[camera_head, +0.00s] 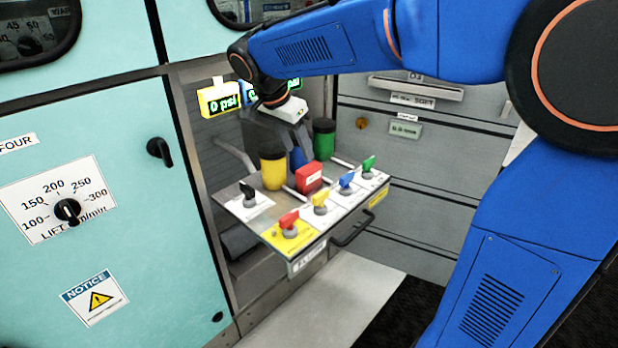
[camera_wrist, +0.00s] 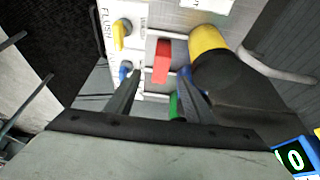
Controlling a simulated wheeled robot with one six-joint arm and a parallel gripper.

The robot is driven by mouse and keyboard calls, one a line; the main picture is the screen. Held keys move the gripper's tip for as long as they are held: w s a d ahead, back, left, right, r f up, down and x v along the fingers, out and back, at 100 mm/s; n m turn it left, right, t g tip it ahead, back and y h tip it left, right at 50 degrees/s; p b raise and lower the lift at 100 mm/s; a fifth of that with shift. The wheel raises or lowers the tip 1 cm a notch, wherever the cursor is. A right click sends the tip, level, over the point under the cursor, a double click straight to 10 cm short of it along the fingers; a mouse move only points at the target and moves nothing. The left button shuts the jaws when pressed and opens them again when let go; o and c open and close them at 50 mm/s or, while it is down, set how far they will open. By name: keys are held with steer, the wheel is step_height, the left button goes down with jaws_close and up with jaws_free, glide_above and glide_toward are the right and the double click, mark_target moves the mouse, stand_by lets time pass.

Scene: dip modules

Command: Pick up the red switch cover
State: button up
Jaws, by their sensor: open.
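The red switch cover (camera_head: 309,178) is a red box with a white label, on the panel shelf between the yellow canister and the small knobs. In the wrist view the red cover (camera_wrist: 162,60) lies ahead of my gripper (camera_wrist: 161,73), roughly centred between the two dark fingertips. My gripper is open and holds nothing. Whether the fingertips reach down beside the cover or stay above it, I cannot tell. In the head view my gripper hangs above and behind the cover, its fingers hard to make out.
A yellow canister (camera_head: 273,172) stands close left of the cover and a green canister (camera_head: 324,146) behind it. Several knobs line the front, including a red knob (camera_head: 289,222) on a yellow plate and a blue knob (camera_head: 347,181). Lit displays (camera_head: 219,98) hang behind.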

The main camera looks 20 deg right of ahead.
mark_target(307, 168)
steer(key=x, duration=0.6)
steer(key=shift+f, duration=0.15)
steer(key=shift+x, duration=2.8)
steer(key=shift+w+d, duration=0.15)
steer(key=c, duration=1.1)
